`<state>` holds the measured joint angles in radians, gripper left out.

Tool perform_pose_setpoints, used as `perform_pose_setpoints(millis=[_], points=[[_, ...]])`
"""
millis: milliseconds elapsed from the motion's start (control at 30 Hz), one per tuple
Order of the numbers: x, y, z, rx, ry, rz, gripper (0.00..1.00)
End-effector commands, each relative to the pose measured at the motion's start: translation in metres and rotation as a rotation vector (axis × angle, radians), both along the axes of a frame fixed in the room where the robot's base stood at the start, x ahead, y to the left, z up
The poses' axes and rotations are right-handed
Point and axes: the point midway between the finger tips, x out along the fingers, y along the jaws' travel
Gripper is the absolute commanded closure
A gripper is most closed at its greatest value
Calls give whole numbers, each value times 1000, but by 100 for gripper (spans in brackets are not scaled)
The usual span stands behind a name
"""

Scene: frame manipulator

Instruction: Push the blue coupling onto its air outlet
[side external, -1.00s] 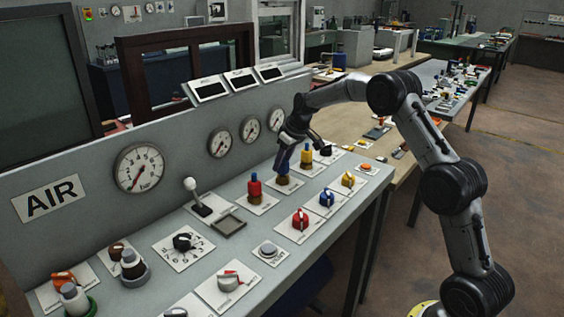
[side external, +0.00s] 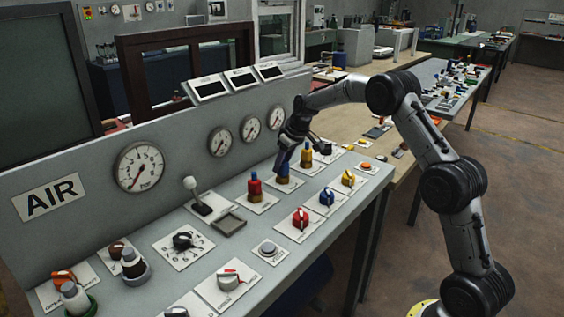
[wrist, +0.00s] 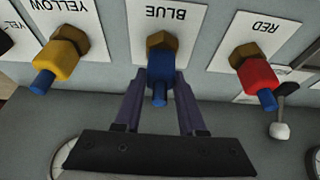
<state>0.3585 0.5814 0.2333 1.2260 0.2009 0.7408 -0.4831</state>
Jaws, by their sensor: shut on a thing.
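The blue coupling (wrist: 160,78) is in the middle of the wrist view, between the two fingers of my gripper (wrist: 159,92). My gripper is shut on it. The brass air outlet (wrist: 161,40) stands on the white plate marked BLUE (wrist: 168,14), at the coupling's far end. The coupling is in line with the outlet and meets it in this view; how far it is seated I cannot tell. In the side external view my gripper (side external: 284,160) points down over the blue outlet, and the fingers hide most of the coupling.
A yellow coupling (wrist: 60,60) on its brass outlet stands on one side, and a red coupling (wrist: 258,74) on the other. Blue, red and yellow valve handles stand in front, including the red one (side external: 300,217). The gauge panel (side external: 100,160) rises behind.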

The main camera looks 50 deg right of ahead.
Motion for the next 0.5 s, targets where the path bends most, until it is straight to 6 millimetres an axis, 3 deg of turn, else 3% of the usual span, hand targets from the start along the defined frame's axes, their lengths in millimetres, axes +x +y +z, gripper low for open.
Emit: perform_pose_setpoints(millis=[233, 267, 433, 500], points=[[0, 0, -5, 0, 0, 0, 100], [0, 0, -5, 0, 0, 0, 57], [0, 0, -5, 0, 0, 0, 26], [0, 0, -5, 0, 0, 0, 25]])
